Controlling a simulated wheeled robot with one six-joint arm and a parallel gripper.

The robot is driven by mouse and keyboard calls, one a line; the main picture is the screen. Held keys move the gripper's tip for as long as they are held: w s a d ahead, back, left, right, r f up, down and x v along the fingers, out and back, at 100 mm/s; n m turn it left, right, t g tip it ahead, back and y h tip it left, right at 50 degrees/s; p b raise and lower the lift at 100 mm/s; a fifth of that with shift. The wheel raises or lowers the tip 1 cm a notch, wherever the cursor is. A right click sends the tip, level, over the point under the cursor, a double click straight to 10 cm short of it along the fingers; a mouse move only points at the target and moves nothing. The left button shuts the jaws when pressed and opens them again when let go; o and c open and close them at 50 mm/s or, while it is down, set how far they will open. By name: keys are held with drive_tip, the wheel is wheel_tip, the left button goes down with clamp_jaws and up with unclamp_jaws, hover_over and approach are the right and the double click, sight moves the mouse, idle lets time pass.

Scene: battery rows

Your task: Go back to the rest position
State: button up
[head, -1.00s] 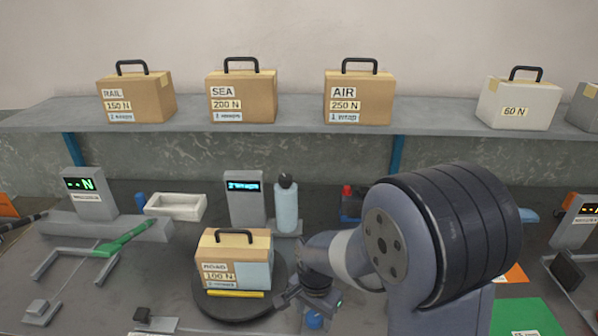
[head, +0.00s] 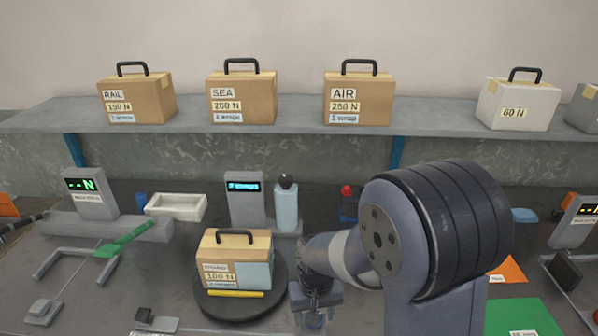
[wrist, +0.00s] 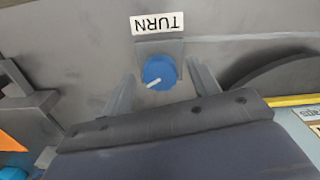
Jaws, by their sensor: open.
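My gripper (head: 315,308) is low over the bench, just right of the round dark turntable (head: 215,307). In the wrist view my gripper (wrist: 160,80) is open, its two fingers on either side of a blue knob (wrist: 159,72) with a white pointer mark. A label reading TURN, upside down, lies beyond the knob. The fingers look apart from the knob; I cannot tell the height between them. A cardboard box marked 100 N (head: 235,260) with a black handle stands on the turntable, a yellow strip at its front.
Boxes marked RAIL (head: 137,97), SEA (head: 241,98), AIR (head: 358,99) and 60 N (head: 516,104) stand on the back shelf (head: 290,119). A small display (head: 245,200) and a pale bottle (head: 286,208) stand behind the turntable. A white tray (head: 176,207) and a green-handled tool (head: 127,240) are left.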

drive_tip(key=shift+n, duration=1.5)
drive_tip(key=shift+r, duration=0.1)
